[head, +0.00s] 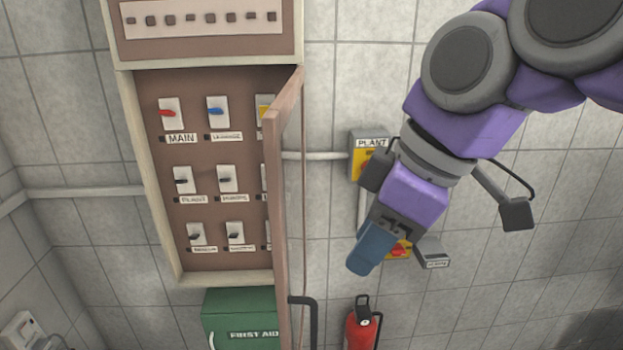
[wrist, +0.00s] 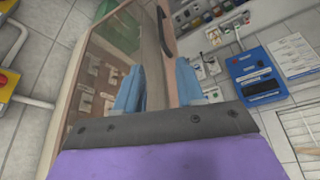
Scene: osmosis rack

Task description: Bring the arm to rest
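My gripper (head: 366,252) has blue fingers and reaches down and left from my purple and grey arm in the head view. It is in front of the tiled wall, right of the open cabinet door (head: 281,180). In the wrist view my gripper (wrist: 158,85) has its two blue fingers spread apart. The door's edge (wrist: 152,50) shows in the gap between them, and I see no object gripped. Whether the fingers touch the door is hard to tell, but the head view shows them apart.
The brown cabinet (head: 215,210) holds several labelled switches. The door has a black handle (head: 305,302). A yellow PLANT box (head: 361,163), a second red-knobbed switch (head: 399,251), a fire extinguisher (head: 361,328) and a green first aid box (head: 240,312) are nearby. A blue device (wrist: 255,75) shows at right.

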